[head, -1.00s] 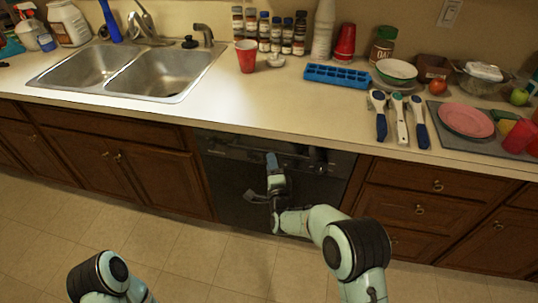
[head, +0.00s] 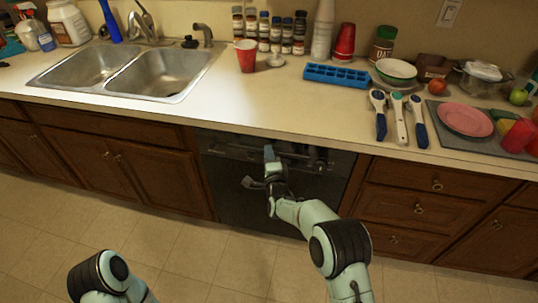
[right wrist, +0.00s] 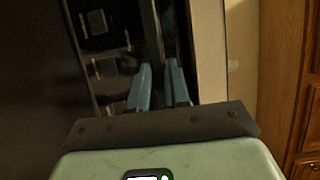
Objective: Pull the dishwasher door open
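The black dishwasher (head: 240,195) is set under the counter, and its door looks closed in the head view. A bar handle (head: 225,152) runs across the door's upper part. My right gripper (head: 269,152) is at this handle, near its middle. In the right wrist view its two blue-grey fingers (right wrist: 160,82) stand a little apart, with a dark strip of the door's front running up between them. I cannot tell whether the fingers touch the handle. My left gripper is out of view; only part of my left arm shows at the bottom left.
Wooden cabinets (head: 160,180) and drawers (head: 425,205) flank the dishwasher. The tiled floor (head: 200,255) in front is clear. Above, the counter (head: 270,105) holds a red cup (head: 246,56), a blue tray (head: 337,75) and other clutter.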

